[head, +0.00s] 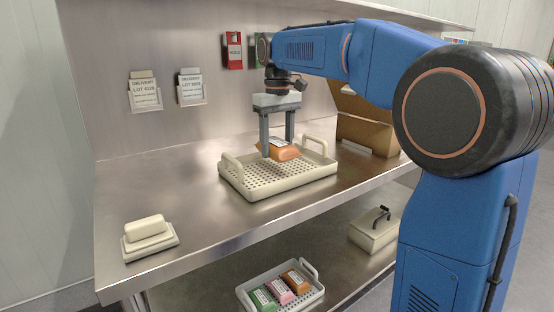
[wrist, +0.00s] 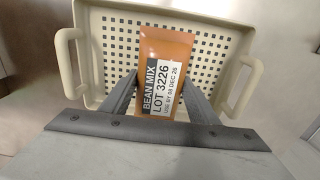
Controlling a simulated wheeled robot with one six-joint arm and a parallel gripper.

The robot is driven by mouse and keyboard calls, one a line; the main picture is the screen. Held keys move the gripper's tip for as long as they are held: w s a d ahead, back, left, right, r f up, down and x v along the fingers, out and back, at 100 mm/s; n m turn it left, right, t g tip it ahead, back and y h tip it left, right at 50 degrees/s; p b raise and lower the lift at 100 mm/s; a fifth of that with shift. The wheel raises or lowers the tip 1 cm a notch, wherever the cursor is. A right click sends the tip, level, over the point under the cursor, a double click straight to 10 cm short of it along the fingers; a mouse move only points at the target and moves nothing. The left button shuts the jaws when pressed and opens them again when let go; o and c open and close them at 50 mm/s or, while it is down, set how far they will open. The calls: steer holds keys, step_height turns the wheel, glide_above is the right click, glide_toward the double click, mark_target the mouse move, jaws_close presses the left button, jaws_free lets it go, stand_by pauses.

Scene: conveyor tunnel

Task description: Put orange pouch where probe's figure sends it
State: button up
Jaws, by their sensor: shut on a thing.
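The orange pouch (head: 284,151) is at the perforated cream tray (head: 295,183) on the steel bench. In the wrist view the pouch (wrist: 165,60) has a label reading BEAN MIX, LOT 3226, and a use-by date that looks like 08 DEC 26. My gripper (head: 277,149) points down and is shut on the pouch, one finger on each side. In the wrist view the fingers (wrist: 160,98) grip its near half. I cannot tell whether the pouch touches the tray floor. I cannot make out a probe or its figure.
Two delivery cards (head: 145,92) (head: 190,88) hang on the back wall, beside a red HOLD card (head: 232,50) and a partly hidden green one (head: 257,48). A cream block on a base (head: 150,238) stands left. A brown box (head: 368,132) stands right. Below are a pouch tray (head: 250,303) and lidded box (head: 374,232).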

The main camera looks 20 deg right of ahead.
mark_target(277, 142)
steer(key=shift+f, duration=2.15)
steer(key=shift+f, duration=0.1)
steer(key=o, duration=1.5)
step_height(277, 142, up, 12)
steer(key=shift+r, duration=0.1)
